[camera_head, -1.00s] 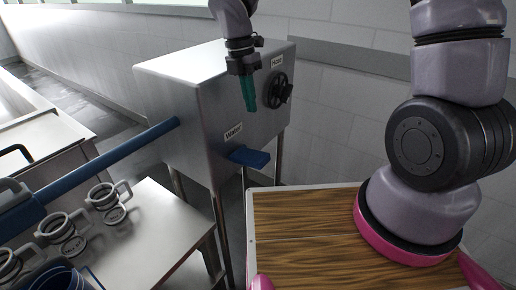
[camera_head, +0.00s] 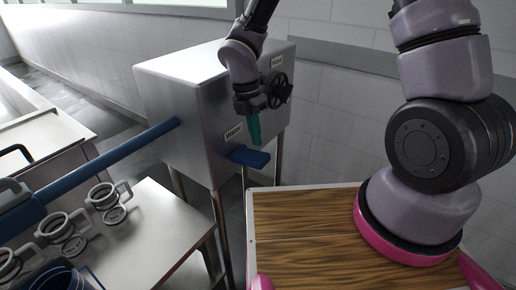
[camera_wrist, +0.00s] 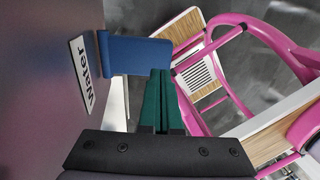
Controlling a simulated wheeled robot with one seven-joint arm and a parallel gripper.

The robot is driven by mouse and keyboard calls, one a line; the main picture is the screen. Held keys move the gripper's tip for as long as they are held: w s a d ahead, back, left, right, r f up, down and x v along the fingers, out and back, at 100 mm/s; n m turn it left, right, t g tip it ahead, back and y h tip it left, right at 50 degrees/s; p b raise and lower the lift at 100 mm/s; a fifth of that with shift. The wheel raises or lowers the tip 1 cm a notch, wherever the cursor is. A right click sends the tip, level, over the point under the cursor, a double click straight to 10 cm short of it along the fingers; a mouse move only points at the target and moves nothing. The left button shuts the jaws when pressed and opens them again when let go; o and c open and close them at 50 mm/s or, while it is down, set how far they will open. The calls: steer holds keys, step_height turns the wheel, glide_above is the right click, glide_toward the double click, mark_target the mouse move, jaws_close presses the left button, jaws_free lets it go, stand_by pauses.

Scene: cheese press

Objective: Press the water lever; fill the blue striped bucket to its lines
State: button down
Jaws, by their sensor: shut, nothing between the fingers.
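The blue water lever (camera_head: 248,157) juts out from the front of the steel machine, below the label "Water" (camera_head: 233,131). In the wrist view the lever (camera_wrist: 140,55) lies just beyond my fingertips, beside the same label. My gripper (camera_head: 255,142) has green fingers that are shut and empty, pointing down just above the lever. In the wrist view my gripper (camera_wrist: 160,75) overlaps the lever's lower edge; I cannot tell whether they touch. A dark blue bucket (camera_head: 58,278) is partly in view at the lower left; its stripes and lines cannot be made out.
The steel machine (camera_head: 180,85) has a black handwheel (camera_head: 279,90) and a long blue pipe (camera_head: 110,158) running left. Several grey ringed holders (camera_head: 103,196) stand on a metal table (camera_head: 165,225). A wooden top (camera_head: 300,230) lies right of the machine.

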mark_target(262, 158)
steer(key=shift+s+d+f, duration=0.15)
steer(key=shift+d+f, duration=0.05)
steer(key=shift+f, duration=0.85)
steer(key=shift+s+d+f, duration=0.1)
steer(key=shift+d+f, duration=0.05)
steer(key=shift+f, duration=0.85)
steer(key=f, duration=0.2)
steer(key=s+d+f, duration=0.1)
steer(key=shift+f, duration=0.3)
steer(key=shift+s+d+f, duration=0.15)
steer(key=shift+d, duration=0.15)
stand_by(5.0)
